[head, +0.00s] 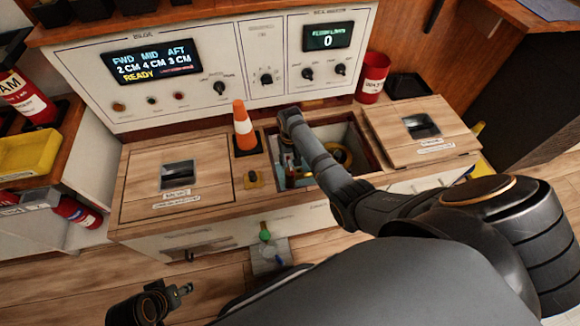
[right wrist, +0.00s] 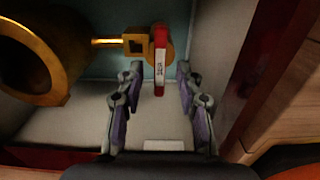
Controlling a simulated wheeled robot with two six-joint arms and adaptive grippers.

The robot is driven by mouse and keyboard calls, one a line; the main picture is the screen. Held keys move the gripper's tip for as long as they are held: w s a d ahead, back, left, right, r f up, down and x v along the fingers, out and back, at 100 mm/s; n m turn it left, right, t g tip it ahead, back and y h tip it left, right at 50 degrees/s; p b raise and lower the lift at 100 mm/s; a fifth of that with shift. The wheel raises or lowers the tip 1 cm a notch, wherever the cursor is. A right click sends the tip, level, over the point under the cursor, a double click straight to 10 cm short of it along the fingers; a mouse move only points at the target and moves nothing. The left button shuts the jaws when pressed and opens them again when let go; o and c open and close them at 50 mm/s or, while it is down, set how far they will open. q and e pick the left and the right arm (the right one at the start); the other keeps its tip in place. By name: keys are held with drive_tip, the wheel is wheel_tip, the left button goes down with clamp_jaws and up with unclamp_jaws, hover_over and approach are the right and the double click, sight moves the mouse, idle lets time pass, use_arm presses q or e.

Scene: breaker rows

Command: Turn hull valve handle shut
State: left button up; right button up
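The valve handle, a red lever with a white label (right wrist: 160,62), shows in the right wrist view. It runs up and down the picture, across the line of the brass stem (right wrist: 110,42). The stem joins a large brass ring-shaped fitting (right wrist: 65,70) at left. My right gripper (right wrist: 159,75) is open, its fingertips on either side of the handle's line, with gaps both sides. In the head view my right arm reaches down into the open bay (head: 308,178), and its gripper is largely hidden there. My left gripper (head: 183,289) is at the lower left, its fingers unclear.
Wooden hatch covers (head: 176,178) flank the bay, the right one (head: 418,130) raised slightly. An orange cone (head: 243,125) stands at the bay's left edge. A panel behind has a display (head: 153,62) reading FWD 2, MID 4, AFT 3 CM, READY. The bay's wall (right wrist: 240,70) is close right of my gripper.

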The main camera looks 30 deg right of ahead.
drive_tip(key=shift+f, duration=0.8)
use_arm(q)
drive_tip(key=shift+w+d+f+t, duration=0.2)
drive_tip(key=shift+f+t, duration=0.1)
drive_tip(key=shift+f, duration=0.15)
use_arm(e)
clamp_jaws()
use_arm(q)
drive_tip(key=shift+s, duration=0.1)
